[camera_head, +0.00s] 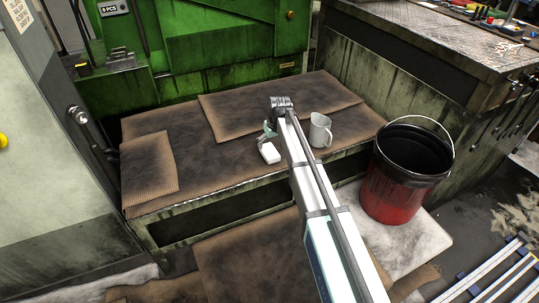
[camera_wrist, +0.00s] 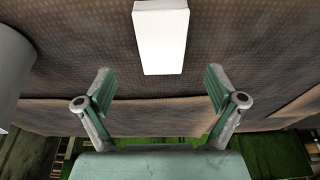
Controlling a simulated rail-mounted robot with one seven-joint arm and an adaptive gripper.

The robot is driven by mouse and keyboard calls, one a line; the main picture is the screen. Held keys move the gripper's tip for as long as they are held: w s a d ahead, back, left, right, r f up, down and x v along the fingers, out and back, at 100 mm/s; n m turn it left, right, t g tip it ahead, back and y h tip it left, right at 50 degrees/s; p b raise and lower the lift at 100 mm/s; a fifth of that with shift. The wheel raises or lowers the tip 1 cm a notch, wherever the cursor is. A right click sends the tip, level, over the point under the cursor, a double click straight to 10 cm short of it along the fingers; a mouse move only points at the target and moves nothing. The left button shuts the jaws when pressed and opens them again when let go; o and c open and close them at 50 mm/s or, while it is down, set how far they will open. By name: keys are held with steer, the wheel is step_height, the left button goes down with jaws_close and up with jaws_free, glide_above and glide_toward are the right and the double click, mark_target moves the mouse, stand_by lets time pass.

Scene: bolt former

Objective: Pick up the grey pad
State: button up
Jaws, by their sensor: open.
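The pad, a pale, nearly white rectangular block, lies on the brown mat covering the low bench (camera_head: 269,153). In the wrist view the pad (camera_wrist: 161,38) is at the top centre, just above the gap between my fingertips. My gripper (camera_wrist: 159,88) is open and empty, with one green finger on each side of the picture. In the head view my gripper (camera_head: 268,131) hangs just behind the pad, partly hidden by my arm. The pad is not between the fingers. Whether they touch the mat cannot be told.
A pale grey mug (camera_head: 320,130) stands to the right of the pad; its side shows at the left of the wrist view (camera_wrist: 10,70). Brown mats (camera_head: 148,165) cover the bench. A black-and-red bucket (camera_head: 392,195) stands right of the bench. A green machine (camera_head: 215,80) rises behind.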

mark_target(270, 151)
steer(key=shift+s+b+x, duration=0.2)
steer(key=shift+b+x, duration=0.25)
steer(key=shift+x, duration=2.45)
steer(key=c, duration=1)
step_height(270, 151, up, 20)
steer(key=p, duration=0.2)
steer(key=shift+o, duration=0.4)
